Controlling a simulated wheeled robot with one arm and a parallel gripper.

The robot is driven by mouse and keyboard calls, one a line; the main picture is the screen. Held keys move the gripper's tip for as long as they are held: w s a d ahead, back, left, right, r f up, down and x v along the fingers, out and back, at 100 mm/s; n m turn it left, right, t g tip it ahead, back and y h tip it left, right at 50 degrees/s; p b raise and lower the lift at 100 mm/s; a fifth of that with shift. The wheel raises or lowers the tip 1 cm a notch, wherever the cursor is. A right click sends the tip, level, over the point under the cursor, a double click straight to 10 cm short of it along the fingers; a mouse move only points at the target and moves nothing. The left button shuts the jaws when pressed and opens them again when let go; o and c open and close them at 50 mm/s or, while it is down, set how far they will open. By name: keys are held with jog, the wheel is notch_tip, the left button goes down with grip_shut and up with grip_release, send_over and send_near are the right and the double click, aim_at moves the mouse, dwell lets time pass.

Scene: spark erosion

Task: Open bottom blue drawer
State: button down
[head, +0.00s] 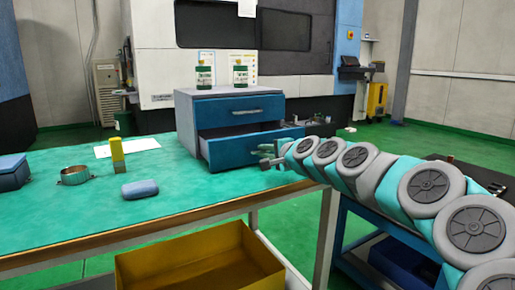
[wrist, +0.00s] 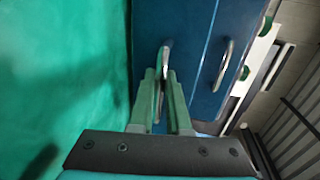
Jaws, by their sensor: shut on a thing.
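A grey cabinet (head: 183,120) with two blue drawers stands on the green table top. The top drawer (head: 215,112) is closed. The bottom blue drawer (head: 232,150) stands partly open, its front jutting out and a dark interior showing above it. My gripper (head: 268,157) is at the bottom drawer's front. In the wrist view my gripper (wrist: 164,98) is shut on the bottom drawer's metal handle (wrist: 165,56), which runs between the two green fingers. The top drawer's handle (wrist: 225,65) is to the right, free. In the head view the gripped handle is mostly hidden by the gripper.
Two green bottles (head: 204,76) stand on the cabinet. A yellow block (head: 117,154), a blue-grey soap-like block (head: 140,189), a metal ring (head: 75,175) and a blue box (head: 12,173) are on the table's left. A yellow bin (head: 200,265) is below its front edge.

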jog(key=shift+f+v, duration=0.2)
jog(key=shift+v, duration=0.85)
jog(key=shift+f+v, duration=0.25)
jog(key=shift+v, duration=0.85)
jog(key=shift+f+v, duration=0.2)
jog(key=shift+v, duration=0.85)
jog(key=shift+s+d, duration=0.1)
jog(key=c, duration=1.2)
grip_release()
jog(key=shift+o, duration=0.2)
jog(key=v, duration=0.7)
jog(key=shift+s+d+b, duration=0.15)
jog(key=shift+s+b, duration=0.2)
jog(key=shift+r, duration=0.1)
